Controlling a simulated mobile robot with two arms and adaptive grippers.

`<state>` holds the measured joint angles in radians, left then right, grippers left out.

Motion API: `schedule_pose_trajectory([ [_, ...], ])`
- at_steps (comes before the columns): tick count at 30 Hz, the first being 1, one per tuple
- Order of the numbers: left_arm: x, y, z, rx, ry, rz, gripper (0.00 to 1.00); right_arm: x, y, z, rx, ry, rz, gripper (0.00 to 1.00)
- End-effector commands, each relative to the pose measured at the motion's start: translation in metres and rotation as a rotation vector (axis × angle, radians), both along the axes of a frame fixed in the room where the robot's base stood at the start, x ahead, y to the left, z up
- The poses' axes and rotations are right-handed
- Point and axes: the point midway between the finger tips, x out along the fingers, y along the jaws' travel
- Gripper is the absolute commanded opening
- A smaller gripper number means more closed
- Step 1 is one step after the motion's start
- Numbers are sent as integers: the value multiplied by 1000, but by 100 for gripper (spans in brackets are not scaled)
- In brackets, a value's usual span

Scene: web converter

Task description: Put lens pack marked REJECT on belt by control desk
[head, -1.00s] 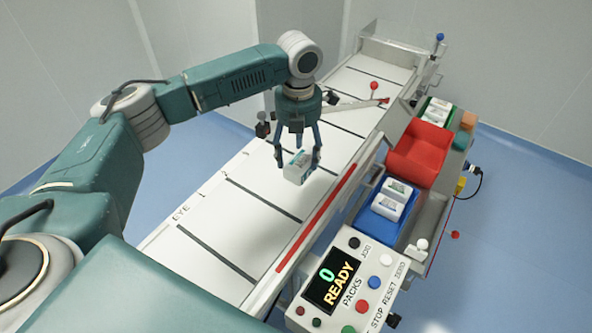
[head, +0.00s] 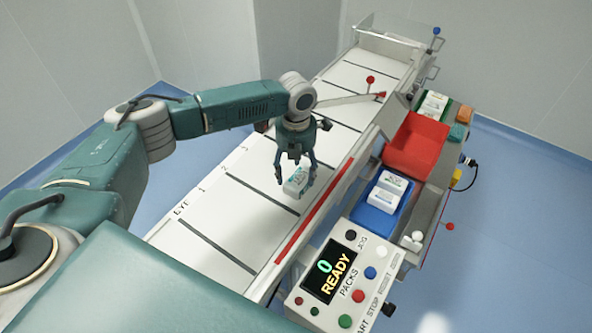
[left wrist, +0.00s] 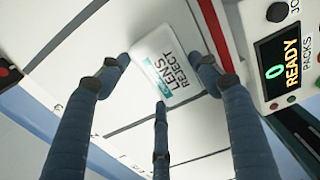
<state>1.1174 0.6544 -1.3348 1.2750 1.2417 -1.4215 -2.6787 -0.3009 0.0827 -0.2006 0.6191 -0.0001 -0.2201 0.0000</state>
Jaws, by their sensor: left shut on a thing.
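The white lens pack (head: 297,181) is held by my left gripper (head: 295,178) over the belt (head: 262,207). In the left wrist view, the pack (left wrist: 165,66) shows the words LENS and REJECT. The gripper's dark fingers (left wrist: 160,80) are closed around it. In the head view the pack is low over the belt, between two dark cross lines; I cannot tell whether it touches the surface. The control desk (head: 335,275) stands at the belt's near right end, its display reading 0 READY. My right gripper is not in view.
A blue tray (head: 372,222) with white packs (head: 386,192) lies right of the belt. Beyond it are an empty red tray (head: 415,145) and a green tray (head: 447,110) with packs. A red rail (head: 315,210) edges the belt. A diverter arm (head: 350,100) crosses the far belt.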

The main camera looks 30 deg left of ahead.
Motion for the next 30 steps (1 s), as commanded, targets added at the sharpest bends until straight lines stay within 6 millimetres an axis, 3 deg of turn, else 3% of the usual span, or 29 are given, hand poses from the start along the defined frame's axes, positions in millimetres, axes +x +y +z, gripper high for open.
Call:
schedule_pose_trajectory([
  [1, 0, 0, -2, 0, 0, 0, 65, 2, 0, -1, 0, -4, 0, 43],
  [4, 0, 0, -1, 0, 0, 0, 82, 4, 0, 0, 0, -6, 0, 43],
  [16, 1, 0, 6, -1, -2, 0, 82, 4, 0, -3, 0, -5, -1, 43],
  [20, 1, 0, 25, -1, -5, 0, 82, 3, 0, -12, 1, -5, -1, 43],
  [30, 1, 0, 96, -2, -4, 0, 82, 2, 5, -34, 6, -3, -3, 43],
])
